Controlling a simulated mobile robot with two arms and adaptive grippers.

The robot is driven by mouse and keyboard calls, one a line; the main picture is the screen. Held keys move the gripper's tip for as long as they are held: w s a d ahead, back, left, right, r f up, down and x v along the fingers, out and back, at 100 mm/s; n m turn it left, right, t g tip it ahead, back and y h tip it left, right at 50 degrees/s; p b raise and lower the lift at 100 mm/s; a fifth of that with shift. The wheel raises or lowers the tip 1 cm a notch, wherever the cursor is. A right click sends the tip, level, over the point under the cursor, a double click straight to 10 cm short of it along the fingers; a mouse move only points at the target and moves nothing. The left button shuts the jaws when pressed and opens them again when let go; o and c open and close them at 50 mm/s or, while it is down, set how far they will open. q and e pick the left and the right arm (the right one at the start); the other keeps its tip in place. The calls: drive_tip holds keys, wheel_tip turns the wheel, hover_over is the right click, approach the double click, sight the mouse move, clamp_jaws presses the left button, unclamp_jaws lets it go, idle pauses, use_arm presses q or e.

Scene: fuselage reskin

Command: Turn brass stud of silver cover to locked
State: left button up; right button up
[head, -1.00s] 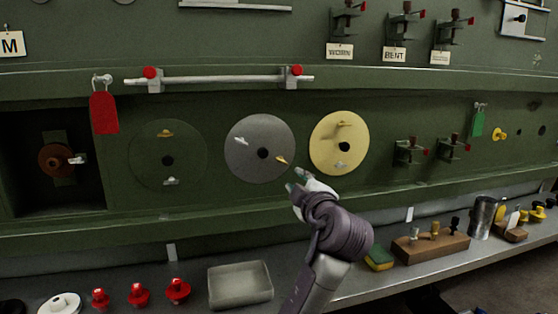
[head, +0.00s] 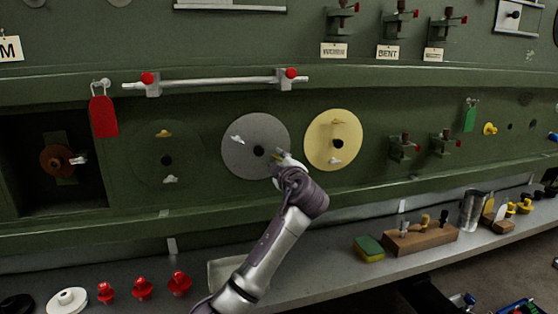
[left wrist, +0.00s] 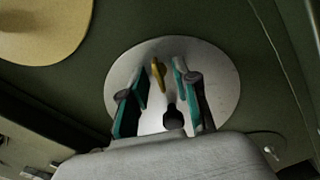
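The silver cover (head: 246,133) is a round grey disc on the green wall, between a green cover and a yellow one. It has a dark centre hole and a silver-coloured stud (head: 237,140) at its upper left. My left gripper (head: 280,157) is at the cover's right side, in front of the brass stud. In the left wrist view the brass stud (left wrist: 157,73) stands between the two open teal-lined fingers (left wrist: 158,84), with visible gaps on both sides. The silver cover (left wrist: 222,88) fills the background there. My right gripper is not in view.
The yellow cover (head: 347,128) is close to the right of my left gripper. A rail with red knobs (head: 215,81) runs above. Below, the shelf holds a grey tray (head: 225,272), red knobs (head: 141,289), a sponge (head: 369,248) and a wooden block (head: 420,240).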

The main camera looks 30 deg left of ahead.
use_arm(q)
drive_tip(key=shift+c, duration=0.8)
drive_tip(key=shift+d, duration=0.1)
clamp_jaws()
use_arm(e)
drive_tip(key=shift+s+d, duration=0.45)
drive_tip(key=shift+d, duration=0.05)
